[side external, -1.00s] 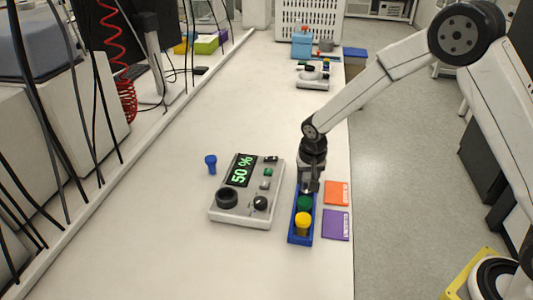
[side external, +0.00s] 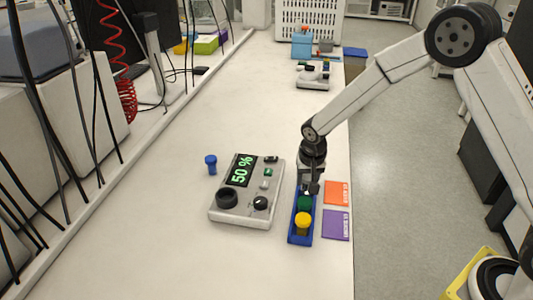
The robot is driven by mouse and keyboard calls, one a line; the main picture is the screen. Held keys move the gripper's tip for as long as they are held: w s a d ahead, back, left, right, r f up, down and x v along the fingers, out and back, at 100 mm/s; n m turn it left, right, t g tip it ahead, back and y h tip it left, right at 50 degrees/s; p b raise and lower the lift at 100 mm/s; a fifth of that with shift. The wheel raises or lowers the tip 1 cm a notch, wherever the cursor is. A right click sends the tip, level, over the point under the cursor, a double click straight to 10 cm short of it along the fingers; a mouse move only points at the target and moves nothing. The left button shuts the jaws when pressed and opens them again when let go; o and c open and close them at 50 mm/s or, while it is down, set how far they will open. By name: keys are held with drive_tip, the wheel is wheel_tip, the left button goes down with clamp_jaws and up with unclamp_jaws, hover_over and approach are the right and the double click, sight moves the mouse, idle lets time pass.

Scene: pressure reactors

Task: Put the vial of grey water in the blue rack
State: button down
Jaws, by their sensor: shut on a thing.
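The blue rack (side external: 292,236) stands near the bench's right edge, just right of the grey control box. A yellow-capped vial (side external: 302,221) and a green-capped vial (side external: 304,203) sit in it. My gripper (side external: 308,187) points down at the rack's far end, right behind the green cap. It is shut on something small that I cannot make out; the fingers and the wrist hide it. A blue-capped vial (side external: 211,164) stands on the bench left of the control box. I cannot see the liquid colour in any vial.
The control box (side external: 247,190) reads "50 %" and has knobs and buttons. An orange square (side external: 336,193) and a purple square (side external: 336,225) lie right of the rack. A second device (side external: 313,76) and a blue box (side external: 302,45) stand far back. The bench's middle is clear.

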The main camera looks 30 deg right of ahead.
drive_tip(key=shift+f, duration=0.55)
drive_tip(key=shift+f, duration=0.35)
drive_tip(key=shift+f, duration=0.8)
idle(0.5)
unclamp_jaws()
drive_tip(key=shift+r, duration=0.1)
drive_tip(key=shift+r, duration=3.4)
drive_tip(key=shift+s+r, duration=0.1)
